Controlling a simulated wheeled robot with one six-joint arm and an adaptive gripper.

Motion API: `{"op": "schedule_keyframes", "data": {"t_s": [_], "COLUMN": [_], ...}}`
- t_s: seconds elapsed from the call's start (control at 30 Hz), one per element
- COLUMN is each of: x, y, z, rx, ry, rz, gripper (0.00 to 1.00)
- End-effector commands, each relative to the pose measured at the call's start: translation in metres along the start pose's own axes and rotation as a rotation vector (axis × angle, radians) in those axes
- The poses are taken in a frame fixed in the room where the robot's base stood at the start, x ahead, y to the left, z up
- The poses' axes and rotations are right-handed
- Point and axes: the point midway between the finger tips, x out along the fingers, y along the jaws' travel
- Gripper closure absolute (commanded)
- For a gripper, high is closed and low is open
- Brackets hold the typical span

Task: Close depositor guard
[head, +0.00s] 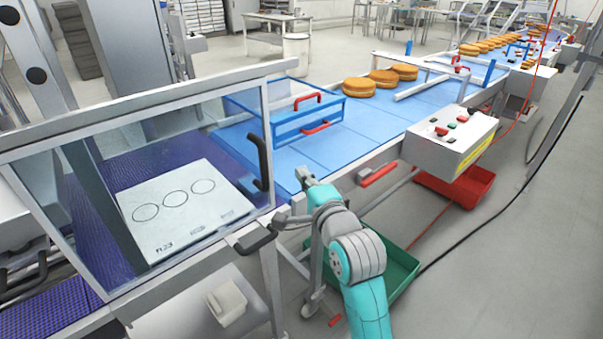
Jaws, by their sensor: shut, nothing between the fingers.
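A large clear guard panel in a grey frame (140,109) stands at the left, over the near end of the line. A black upright handle (263,160) is on its right side. Through the panel I see a white plate with several outlined circles (186,206) on a purple belt. A blue-framed clear box guard (290,126) with red handles stands behind, across the blue belt. I cannot tell from the picture which one is the depositor guard.
Filled rounds (358,87) sit on the blue belt (372,112) beyond the blue guard. A white control box with buttons (450,138) juts out at the right. A green crate (401,268) and a red crate (457,188) are low beside the line. Open floor lies at the right.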

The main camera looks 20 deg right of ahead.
Motion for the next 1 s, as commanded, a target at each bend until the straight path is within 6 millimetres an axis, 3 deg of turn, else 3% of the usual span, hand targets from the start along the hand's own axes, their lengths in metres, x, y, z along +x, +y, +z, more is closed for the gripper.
{"op": "schedule_keyframes", "data": {"t_s": [0.43,0.7,1.0], "x": [0.083,0.071,0.068], "y": [-0.001,0.0,0.0], "z": [0.0,0.032,0.038], "rx": [-0.002,-0.002,-0.002], "ry": [0.0,-0.002,0.0], "rz": [-0.001,0.0,-0.001], "gripper": [1.0,1.0,1.0]}}
